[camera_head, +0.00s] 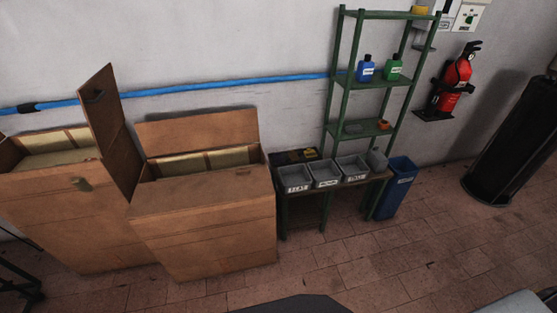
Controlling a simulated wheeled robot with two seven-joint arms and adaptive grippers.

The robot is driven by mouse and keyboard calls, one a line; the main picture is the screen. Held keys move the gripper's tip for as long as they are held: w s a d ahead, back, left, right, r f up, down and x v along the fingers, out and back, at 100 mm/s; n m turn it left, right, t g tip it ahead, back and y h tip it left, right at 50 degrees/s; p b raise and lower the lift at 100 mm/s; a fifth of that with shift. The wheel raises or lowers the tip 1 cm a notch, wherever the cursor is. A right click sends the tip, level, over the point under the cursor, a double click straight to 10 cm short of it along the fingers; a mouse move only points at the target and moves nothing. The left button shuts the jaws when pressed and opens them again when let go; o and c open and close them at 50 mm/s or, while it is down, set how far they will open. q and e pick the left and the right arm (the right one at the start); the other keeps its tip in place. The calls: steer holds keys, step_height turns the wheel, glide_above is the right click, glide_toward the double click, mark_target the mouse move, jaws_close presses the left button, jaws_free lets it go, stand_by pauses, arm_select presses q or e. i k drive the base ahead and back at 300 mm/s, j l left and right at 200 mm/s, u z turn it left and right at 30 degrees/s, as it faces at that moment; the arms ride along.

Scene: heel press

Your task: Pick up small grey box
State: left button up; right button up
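Three open grey boxes with white labels stand in a row on a low green bench: a left box (293,178), a middle box (324,174) and a right box (352,168). The label text is too small to read surely. A smaller grey container (377,160) stands at the bench's right end, beside the right labelled box. Which of these is the small grey box I cannot tell. Neither of my grippers is in view.
Two large brown cabinets with raised lids (60,195) (205,215) stand left of the bench. A green shelf (388,82) with a blue bottle and a green bottle rises behind it. A blue bin (397,190) stands right. Tiled floor (350,262) in front is clear.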

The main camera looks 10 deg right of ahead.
mark_target(377, 167)
steer(key=z, duration=1.4)
